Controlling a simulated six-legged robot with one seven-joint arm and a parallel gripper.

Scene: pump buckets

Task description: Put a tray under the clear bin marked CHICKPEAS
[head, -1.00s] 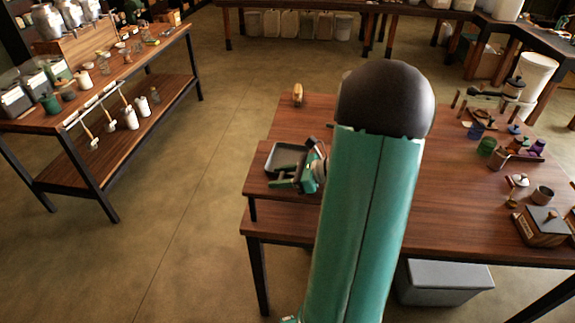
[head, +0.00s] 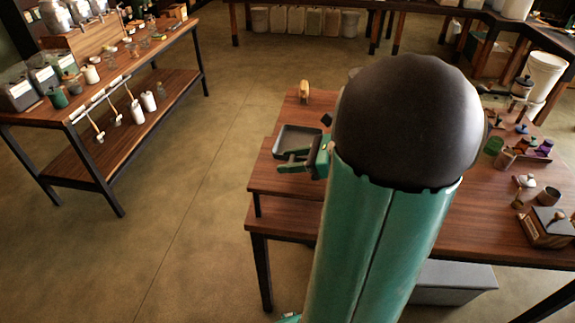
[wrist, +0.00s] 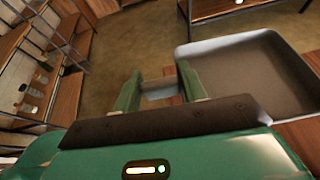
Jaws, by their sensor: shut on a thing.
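A shallow grey tray (head: 298,140) is over the left end of the wooden table in the head view. It fills the upper right of the wrist view (wrist: 255,75). My green gripper (head: 300,160) is at the tray's near side, and in the wrist view its two fingers (wrist: 160,85) are beside the tray's left edge. It is shut on the tray, though the exact contact is unclear. Whether the tray touches the table is hard to tell. No CHICKPEAS label is readable; dark-looking bins (head: 20,88) stand on the left bench, too small to identify.
The left bench (head: 120,165) holds jars, canisters and metal dispensers, with a lower shelf. The wooden table (head: 480,215) carries cups, a rack and a box on the right. A grey bin (head: 455,280) stands underneath. Open floor (head: 190,200) lies between bench and table.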

